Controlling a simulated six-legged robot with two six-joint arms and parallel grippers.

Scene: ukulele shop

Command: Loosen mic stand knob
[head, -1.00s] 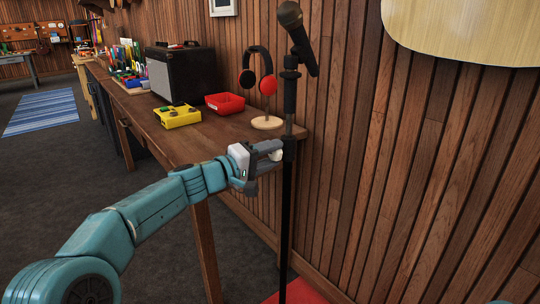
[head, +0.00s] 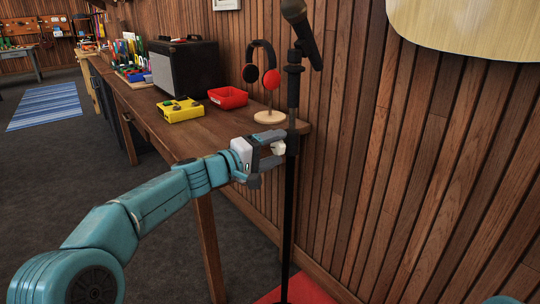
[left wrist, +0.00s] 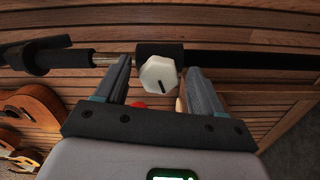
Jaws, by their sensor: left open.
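The black mic stand (head: 289,205) stands upright in front of the wood wall, with a microphone (head: 301,30) at its top. Its white knob (left wrist: 158,74) has a dark mark on its face and sits on a black collar (left wrist: 160,50) in the left wrist view. The knob also shows in the head view (head: 278,148). My left gripper (head: 268,152) is open at the knob. In the left wrist view its two fingers (left wrist: 160,80) stand on either side of the knob, with a gap on each side. My right gripper is not in view.
The wooden workbench (head: 215,136) is just behind the arm. It bears a headphone stand (head: 270,117), a red tray (head: 228,97), a yellow box (head: 180,110) and a black amplifier (head: 183,68). A red mat (head: 300,290) lies at the stand's foot. The floor at left is clear.

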